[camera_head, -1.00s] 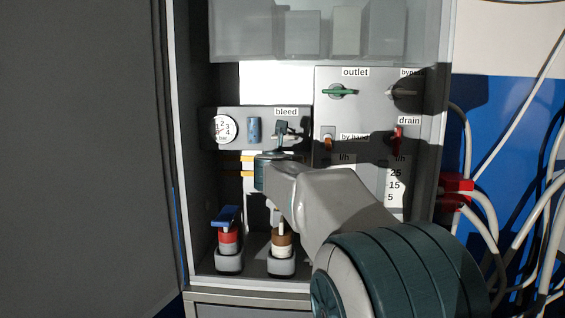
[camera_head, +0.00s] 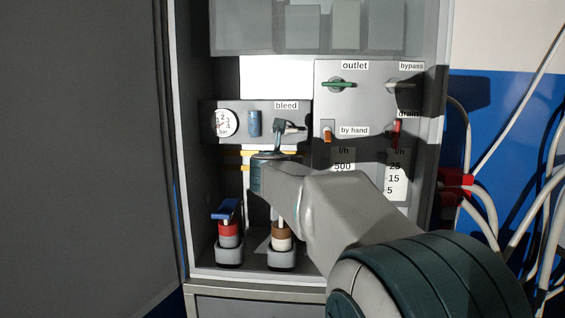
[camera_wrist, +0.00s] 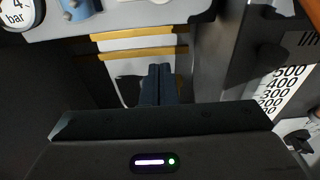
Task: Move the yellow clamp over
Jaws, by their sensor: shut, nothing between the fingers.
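Two yellow bands cross a white panel below the bleed block; the upper band (camera_wrist: 146,33) and the lower band (camera_wrist: 136,53) show in the wrist view. In the head view the upper band (camera_head: 253,153) shows partly behind my wrist. I cannot tell which band, if either, is the clamp. My gripper (camera_wrist: 158,70) is shut and empty. Its dark fingers overlap the white panel just below the lower band in the wrist view; I cannot tell whether they touch it.
The bleed block (camera_head: 232,138) carries a gauge (camera_head: 226,123). Right of it are the green outlet handle (camera_head: 340,83), orange by-hand handle (camera_head: 327,134) and red drain handle (camera_head: 397,132). Below stand a blue-handled fitting (camera_head: 228,228) and a brown-topped one (camera_head: 281,244).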

